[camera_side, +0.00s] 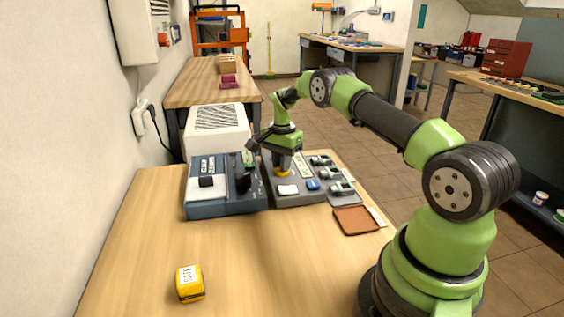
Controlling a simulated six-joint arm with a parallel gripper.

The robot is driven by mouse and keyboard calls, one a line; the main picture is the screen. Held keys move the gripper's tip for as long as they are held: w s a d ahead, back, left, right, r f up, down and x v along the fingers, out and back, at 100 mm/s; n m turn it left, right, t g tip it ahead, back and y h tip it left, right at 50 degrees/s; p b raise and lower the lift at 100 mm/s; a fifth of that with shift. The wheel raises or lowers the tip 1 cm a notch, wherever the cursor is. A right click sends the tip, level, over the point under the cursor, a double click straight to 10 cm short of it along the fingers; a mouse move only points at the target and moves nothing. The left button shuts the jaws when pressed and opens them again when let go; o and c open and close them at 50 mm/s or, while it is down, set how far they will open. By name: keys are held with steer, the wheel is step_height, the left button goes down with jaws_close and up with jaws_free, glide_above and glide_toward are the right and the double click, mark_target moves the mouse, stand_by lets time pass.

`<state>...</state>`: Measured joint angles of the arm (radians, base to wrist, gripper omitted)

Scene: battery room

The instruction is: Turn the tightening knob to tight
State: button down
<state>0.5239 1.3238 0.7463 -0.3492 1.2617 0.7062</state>
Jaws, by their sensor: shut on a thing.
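My gripper (283,166) points straight down over the left part of a grey control panel (307,199). It is shut on a knob, taken to be the tightening knob, of which a yellow part (283,174) shows under the fingers. The rest of the knob is hidden by the gripper, and I cannot read its setting.
A blue-grey device (226,203) with a dark lever stands close to the panel's left. A brown tray (355,221) lies at the front right. A yellow block (190,283) lies at the front left. The table's front middle is clear.

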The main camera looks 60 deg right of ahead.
steer(key=m, duration=0.4)
steer(key=shift+d, duration=0.1)
steer(key=shift+m, duration=2.1)
steer(key=c, duration=1.1)
jaws_free()
steer(key=shift+c, duration=0.2)
step_height(320, 180, up, 10)
